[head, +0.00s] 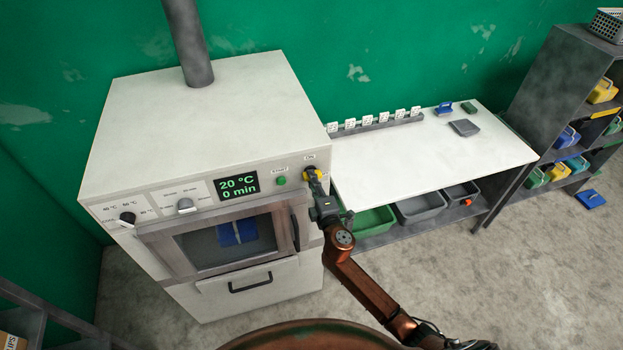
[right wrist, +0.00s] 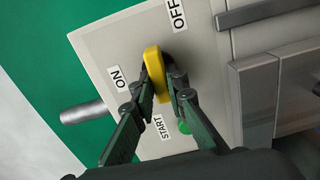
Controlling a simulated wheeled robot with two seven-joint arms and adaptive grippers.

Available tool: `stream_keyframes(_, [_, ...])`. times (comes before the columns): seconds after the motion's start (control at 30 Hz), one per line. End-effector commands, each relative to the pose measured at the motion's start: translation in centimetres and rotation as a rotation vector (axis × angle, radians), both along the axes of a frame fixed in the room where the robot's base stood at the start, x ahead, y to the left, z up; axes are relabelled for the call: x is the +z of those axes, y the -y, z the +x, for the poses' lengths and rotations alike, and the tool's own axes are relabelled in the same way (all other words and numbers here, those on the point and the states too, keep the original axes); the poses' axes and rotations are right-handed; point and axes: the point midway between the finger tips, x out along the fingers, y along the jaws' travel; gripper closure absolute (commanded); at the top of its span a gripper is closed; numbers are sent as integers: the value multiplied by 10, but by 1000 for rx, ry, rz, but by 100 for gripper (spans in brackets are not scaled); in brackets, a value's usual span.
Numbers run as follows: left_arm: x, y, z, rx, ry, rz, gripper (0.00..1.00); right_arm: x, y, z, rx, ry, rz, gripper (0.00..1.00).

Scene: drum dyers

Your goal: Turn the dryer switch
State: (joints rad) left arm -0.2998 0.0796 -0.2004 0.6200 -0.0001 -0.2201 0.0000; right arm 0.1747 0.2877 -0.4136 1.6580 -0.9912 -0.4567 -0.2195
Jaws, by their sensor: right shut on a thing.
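The dryer (head: 180,130) is a white box with a glass door and a display reading 20 °C and 0 min. Its switch (right wrist: 154,72) is a yellow handle between the ON and OFF labels in the right wrist view. My right gripper (right wrist: 160,85) is shut on the switch, one finger on each side of it. In the head view my right gripper (head: 315,178) is at the dryer's upper right front corner and covers most of the switch. The green START button (head: 281,181) is left of it. My left gripper is not in view.
A white table (head: 430,150) with sockets, small trays and bins below stands right of the dryer. A dark shelf (head: 540,80) with coloured bins is at the far right. Two more knobs, (head: 127,218) and (head: 185,205), sit on the dryer's front left. Floor in front is open.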

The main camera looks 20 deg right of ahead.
Motion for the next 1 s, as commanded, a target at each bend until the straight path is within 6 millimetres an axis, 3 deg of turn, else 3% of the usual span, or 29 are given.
stream_keyframes(0.67, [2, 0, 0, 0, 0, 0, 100, -1, -1, 0, 2, 3, -71, 100])
stream_keyframes(0.7, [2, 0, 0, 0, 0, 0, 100, -1, -1, 0, 2, 2, -70, 86])
stream_keyframes(1.0, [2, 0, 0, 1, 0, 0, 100, -1, 0, 0, 1, 2, -68, 70])
